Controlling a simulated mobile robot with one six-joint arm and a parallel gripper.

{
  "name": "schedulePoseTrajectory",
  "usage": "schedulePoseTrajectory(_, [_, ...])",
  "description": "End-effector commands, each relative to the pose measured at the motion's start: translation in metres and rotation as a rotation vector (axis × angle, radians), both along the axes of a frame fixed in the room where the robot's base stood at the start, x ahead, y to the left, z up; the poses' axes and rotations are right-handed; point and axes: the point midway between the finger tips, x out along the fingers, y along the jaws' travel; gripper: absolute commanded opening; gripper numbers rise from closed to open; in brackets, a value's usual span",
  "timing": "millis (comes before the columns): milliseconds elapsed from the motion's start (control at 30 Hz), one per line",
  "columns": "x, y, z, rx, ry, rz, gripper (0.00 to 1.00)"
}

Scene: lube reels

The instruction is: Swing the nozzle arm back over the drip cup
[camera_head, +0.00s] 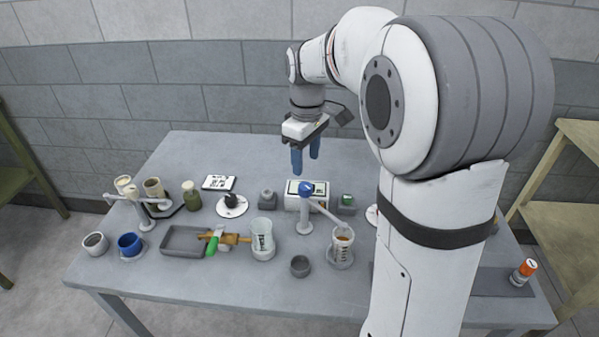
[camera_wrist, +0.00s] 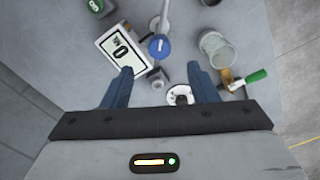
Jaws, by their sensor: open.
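The nozzle arm (camera_head: 326,212) is a thin grey arm on an upright post with a blue cap (camera_head: 306,187). It points to the right and forward, with its tip over a clear printed beaker (camera_head: 343,246). A small dark grey cup (camera_head: 300,266), which looks like the drip cup, stands on the table left of that beaker. My gripper (camera_head: 305,161) points down above and behind the post, open and empty. In the wrist view, the blue cap (camera_wrist: 158,46) is ahead of my two spread blue fingers (camera_wrist: 160,86). The arm's tip is out of that view.
A display box (camera_head: 291,190) stands right behind the post. A larger beaker (camera_head: 263,240), a green-handled valve (camera_head: 214,240) and a grey tray (camera_head: 181,240) are to the left. Another post with an arm (camera_head: 142,210) stands far left, near a blue cup (camera_head: 130,244). The front table edge is clear.

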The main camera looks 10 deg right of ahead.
Motion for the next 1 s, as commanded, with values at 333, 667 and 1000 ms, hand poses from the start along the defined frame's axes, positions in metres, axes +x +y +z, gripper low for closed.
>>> schedulePoseTrajectory(333, [0.002,0.0,-0.046,0.0,0.008,0.01,0.53])
schedulePoseTrajectory(667, [0.002,-0.001,-0.077,0.0,0.004,0.008,0.53])
schedulePoseTrajectory(1000, [0.002,-0.001,-0.078,0.0,0.003,0.007,0.46])
